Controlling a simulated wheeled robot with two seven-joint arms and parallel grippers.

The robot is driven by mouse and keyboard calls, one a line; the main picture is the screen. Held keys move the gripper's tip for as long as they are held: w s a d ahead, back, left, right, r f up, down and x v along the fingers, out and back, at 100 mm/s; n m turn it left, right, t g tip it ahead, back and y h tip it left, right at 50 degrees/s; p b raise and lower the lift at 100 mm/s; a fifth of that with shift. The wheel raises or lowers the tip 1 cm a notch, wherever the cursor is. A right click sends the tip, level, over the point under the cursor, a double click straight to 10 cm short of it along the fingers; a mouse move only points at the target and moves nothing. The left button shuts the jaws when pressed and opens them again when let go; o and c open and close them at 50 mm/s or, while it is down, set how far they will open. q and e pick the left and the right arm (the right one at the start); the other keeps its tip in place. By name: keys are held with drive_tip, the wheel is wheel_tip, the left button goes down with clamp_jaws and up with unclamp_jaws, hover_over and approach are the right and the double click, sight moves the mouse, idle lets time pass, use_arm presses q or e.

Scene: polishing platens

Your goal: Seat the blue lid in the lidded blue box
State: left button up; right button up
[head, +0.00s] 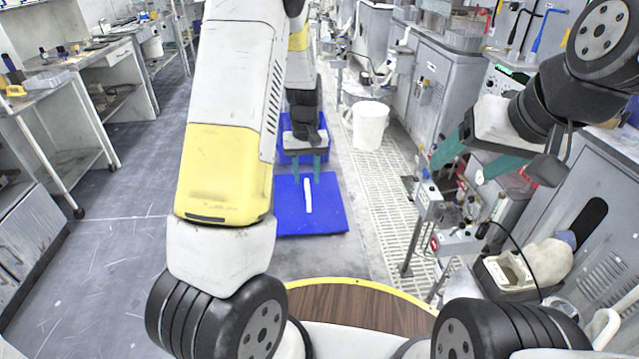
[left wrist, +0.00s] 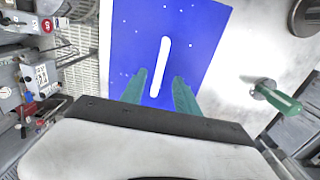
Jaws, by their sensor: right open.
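The blue lid (head: 328,212) is a flat blue panel with a raised white bar handle (head: 308,196). It lies in the middle of the head view, and fills the upper middle of the left wrist view (left wrist: 205,25). A blue box (head: 287,158) shows just behind it, largely covered by my left arm, so its inside is hidden. My left gripper (head: 306,178) points down at the lid's far edge. Its green fingers are apart, and in the left wrist view the handle (left wrist: 163,60) lies between them without visible contact. My right gripper (head: 457,176) is open and empty at the right.
A white bucket (head: 370,127) stands right of the box on the floor. Grey cabinets and a cluttered bench line the right, below my right gripper. A white bench (head: 50,100) stands at the left. The grey floor left of the lid is clear.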

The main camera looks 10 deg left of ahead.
sight(307, 188)
use_arm(q)
wheel_tip(307, 188, down, 6)
drive_tip(key=shift+r, duration=0.25)
drive_tip(key=shift+c, duration=0.3)
clamp_jaws()
idle(1.1)
